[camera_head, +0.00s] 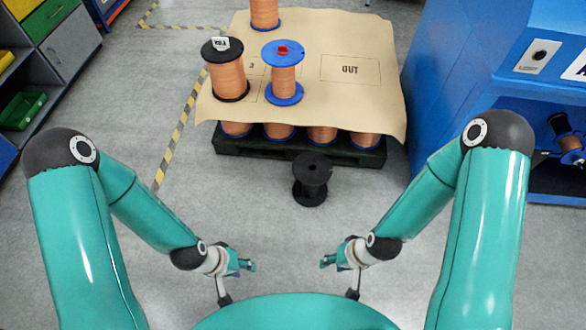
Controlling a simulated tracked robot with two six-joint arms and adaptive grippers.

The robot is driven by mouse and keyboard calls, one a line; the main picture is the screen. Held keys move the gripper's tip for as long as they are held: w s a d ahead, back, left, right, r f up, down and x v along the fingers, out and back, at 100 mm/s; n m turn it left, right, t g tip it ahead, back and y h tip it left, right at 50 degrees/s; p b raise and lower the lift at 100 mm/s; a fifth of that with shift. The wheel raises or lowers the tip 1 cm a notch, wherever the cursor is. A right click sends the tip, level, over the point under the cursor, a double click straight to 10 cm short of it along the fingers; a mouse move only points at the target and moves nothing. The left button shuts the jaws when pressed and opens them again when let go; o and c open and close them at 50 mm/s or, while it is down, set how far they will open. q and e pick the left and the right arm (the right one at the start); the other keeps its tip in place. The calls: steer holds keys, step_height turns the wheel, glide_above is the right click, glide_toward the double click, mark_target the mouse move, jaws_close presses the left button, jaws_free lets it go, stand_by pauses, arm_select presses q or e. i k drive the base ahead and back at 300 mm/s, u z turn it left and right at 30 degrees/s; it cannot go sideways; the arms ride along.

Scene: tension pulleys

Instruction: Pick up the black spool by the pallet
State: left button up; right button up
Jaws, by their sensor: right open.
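A black spool (312,180) stands upright on the grey floor, just in front of the dark pallet (230,146). It looks empty of wire. My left gripper (246,265) is in front of the spool and to its left, well apart from it. Its jaws are small in the picture and I cannot tell whether they are open. My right gripper (326,262) is open and empty, in front of the spool and slightly to its right, also apart from it.
The pallet carries several copper-wound spools under a brown sheet (350,95). On the sheet stand a black-flanged copper spool (227,75), a blue-flanged one (285,78) and another (264,12) behind. A blue machine (450,80) stands right; shelving (75,45) left. Floor around the black spool is clear.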

mark_target(311, 180)
steer(key=u, duration=0.35)
steer(key=i, duration=1.55)
steer(key=z, duration=0.2)
